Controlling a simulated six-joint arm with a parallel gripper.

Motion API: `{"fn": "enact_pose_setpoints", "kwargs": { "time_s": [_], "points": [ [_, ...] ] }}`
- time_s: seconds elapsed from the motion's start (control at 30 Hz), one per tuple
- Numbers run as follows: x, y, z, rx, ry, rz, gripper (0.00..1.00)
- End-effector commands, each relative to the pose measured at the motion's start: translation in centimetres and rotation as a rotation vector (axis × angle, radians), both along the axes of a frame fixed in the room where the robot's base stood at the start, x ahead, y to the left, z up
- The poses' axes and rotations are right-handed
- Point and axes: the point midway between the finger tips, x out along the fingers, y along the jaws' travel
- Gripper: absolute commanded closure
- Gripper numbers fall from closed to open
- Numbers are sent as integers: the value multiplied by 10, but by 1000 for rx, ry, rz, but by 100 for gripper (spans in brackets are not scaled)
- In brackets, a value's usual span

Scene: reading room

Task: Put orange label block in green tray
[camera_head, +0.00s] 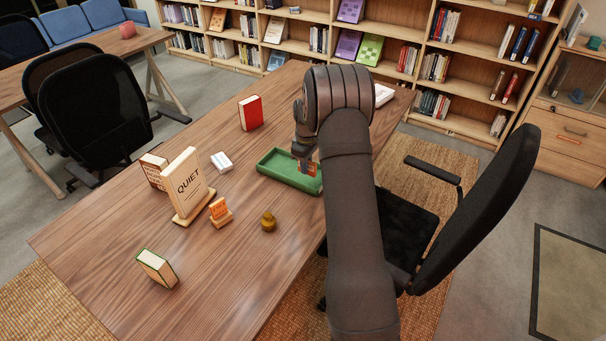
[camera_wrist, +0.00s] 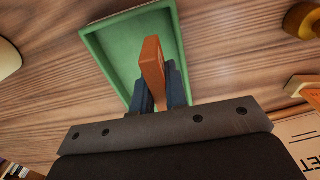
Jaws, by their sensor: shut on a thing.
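The orange label block (camera_wrist: 152,62) is between the dark blue fingers of my gripper (camera_wrist: 160,85), which is shut on it. In the wrist view the block overlaps the inside of the green tray (camera_wrist: 97,50). In the head view, the block (camera_head: 312,169) shows partly beneath my gripper (camera_head: 306,160), over the right part of the tray (camera_head: 268,172). My arm hides some of the tray's right side. I cannot tell whether the block touches the tray floor.
On the wooden table (camera_head: 110,225) stand a small orange sign (camera_head: 219,208), a QUIET sign (camera_head: 188,182), a brass weight (camera_head: 268,222), a red book (camera_head: 251,113), a white block (camera_head: 221,161) and a cream book (camera_head: 157,268). The front left of the table is mostly clear.

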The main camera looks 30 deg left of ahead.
Motion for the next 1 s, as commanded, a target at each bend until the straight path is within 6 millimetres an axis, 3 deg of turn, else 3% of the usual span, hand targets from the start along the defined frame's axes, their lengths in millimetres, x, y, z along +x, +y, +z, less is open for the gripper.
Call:
{"fn": "enact_pose_setpoints", "kwargs": {
  "time_s": [0.23, 0.47, 0.83, 0.87, 0.9, 1.0],
  "points": [
    [-1, 11, -14, -1, 1, -1, 100],
    [-1, 10, -45, 0, 0, -1, 100],
    [-1, 10, -49, 0, 0, -1, 100],
    [-1, 10, -50, 0, 0, -1, 85],
    [-1, 10, -49, 0, 0, -1, 78],
    [-1, 10, -49, 0, 0, -1, 78]
  ]
}}
